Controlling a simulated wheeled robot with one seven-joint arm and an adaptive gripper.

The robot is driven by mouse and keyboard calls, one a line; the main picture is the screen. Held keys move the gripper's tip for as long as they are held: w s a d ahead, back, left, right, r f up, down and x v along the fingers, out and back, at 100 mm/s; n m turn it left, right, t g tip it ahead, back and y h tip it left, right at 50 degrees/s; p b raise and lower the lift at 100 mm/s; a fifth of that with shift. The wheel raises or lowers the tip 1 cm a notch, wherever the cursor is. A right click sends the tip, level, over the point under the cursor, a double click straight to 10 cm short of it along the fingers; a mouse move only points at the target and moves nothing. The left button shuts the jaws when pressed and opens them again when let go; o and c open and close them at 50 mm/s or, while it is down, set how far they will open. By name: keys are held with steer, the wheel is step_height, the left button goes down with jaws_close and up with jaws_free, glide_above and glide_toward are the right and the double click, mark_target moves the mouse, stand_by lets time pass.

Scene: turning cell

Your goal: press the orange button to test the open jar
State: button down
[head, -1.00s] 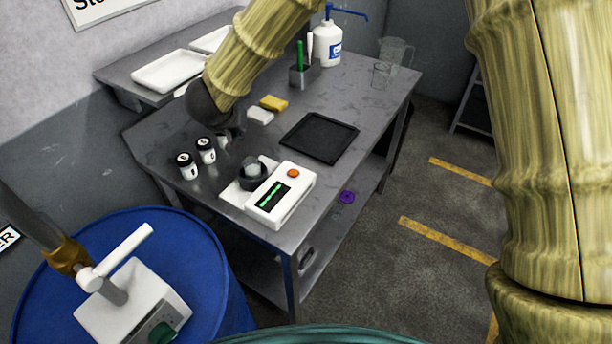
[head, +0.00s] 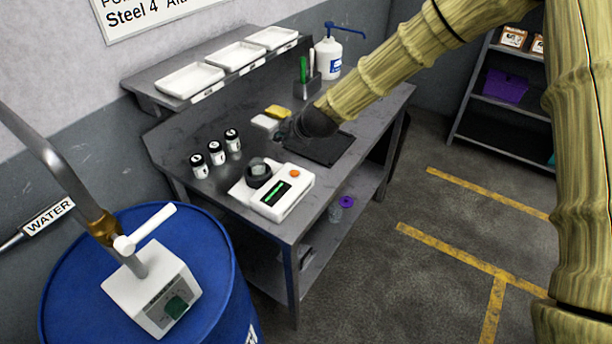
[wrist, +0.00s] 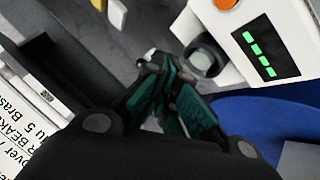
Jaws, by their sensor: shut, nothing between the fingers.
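The white tester (head: 290,203) stands at the near end of the grey bench, with the orange button (head: 295,173) on its top beside a screen of green bars (head: 276,194). In the wrist view the button (wrist: 226,3) is cut by the top edge. A dark round holder (head: 257,176) on the tester has a greyish round piece in it, perhaps the open jar (wrist: 203,62); I cannot tell its contents. My gripper (head: 281,137) is over the bench behind the tester, apart from the button. Its dark green fingers (wrist: 160,70) are shut and empty.
A blue drum (head: 215,265) stands at the near left. Floor to the right is clear.

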mark_target(292, 174)
steer(key=shift+s+d+f+n, duration=0.15)
steer(key=shift+d+n, duration=0.05)
steer(key=shift+d, duration=0.25)
steer(key=shift+s+d+f+n, duration=0.1)
steer(key=shift+d+f+n, duration=0.1)
steer(key=shift+d, duration=0.25)
steer(key=shift+d, duration=0.1)
steer(key=shift+f+b, duration=2.6)
steer(key=shift+f, duration=1.7)
steer(key=shift+f, duration=0.2)
steer(key=shift+f+b, duration=0.25)
steer(key=shift+b, duration=0.1)
steer(key=shift+f+b, duration=0.3)
steer(key=shift+f, duration=0.05)
steer(key=shift+r+p, duration=0.4)
steer(key=shift+r, duration=0.35)
